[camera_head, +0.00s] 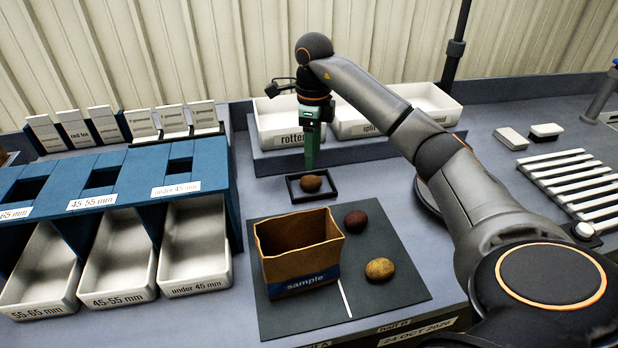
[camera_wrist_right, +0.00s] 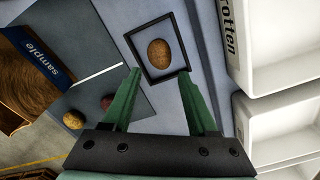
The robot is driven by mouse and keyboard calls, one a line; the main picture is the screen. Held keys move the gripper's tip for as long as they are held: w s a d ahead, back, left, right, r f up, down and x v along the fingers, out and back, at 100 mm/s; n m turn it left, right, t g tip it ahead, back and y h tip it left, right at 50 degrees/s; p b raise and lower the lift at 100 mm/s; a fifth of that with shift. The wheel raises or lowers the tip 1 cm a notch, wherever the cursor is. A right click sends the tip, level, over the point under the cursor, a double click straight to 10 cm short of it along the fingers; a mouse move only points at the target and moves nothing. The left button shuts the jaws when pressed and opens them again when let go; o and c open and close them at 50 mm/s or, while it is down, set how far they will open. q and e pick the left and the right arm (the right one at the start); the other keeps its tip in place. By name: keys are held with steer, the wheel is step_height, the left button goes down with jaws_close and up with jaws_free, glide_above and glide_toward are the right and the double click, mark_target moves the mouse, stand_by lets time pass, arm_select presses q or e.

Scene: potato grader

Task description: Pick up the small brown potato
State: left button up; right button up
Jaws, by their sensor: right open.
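A small brown potato (camera_head: 311,183) lies in a shallow black-rimmed square tray (camera_head: 292,190) behind the sample bag. It also shows in the right wrist view (camera_wrist_right: 159,53), with clear space between it and the tray's rim (camera_wrist_right: 150,22). My right gripper (camera_head: 309,165) points down with green fingers just above and behind the potato. In the right wrist view the gripper (camera_wrist_right: 160,72) is open and empty, its fingertips spread on either side of the tray's near part. The fingers are not touching the potato. My left gripper is not in view.
A brown paper sample bag (camera_head: 300,262) stands on a dark mat (camera_head: 395,295) with a dark red potato (camera_head: 356,220) and a yellowish potato (camera_head: 379,268). A white rotten bin (camera_head: 275,110) stands behind the gripper. A blue size grader (camera_head: 130,185) with white bins is at left.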

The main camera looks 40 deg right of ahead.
mark_target(311, 177)
steer(key=shift+w+a+f, duration=0.1)
steer(key=shift+f, duration=1.7)
steer(key=shift+w+a+f, duration=0.1)
steer(key=shift+f, duration=1.65)
steer(key=shift+c, duration=0.4)
jaws_close()
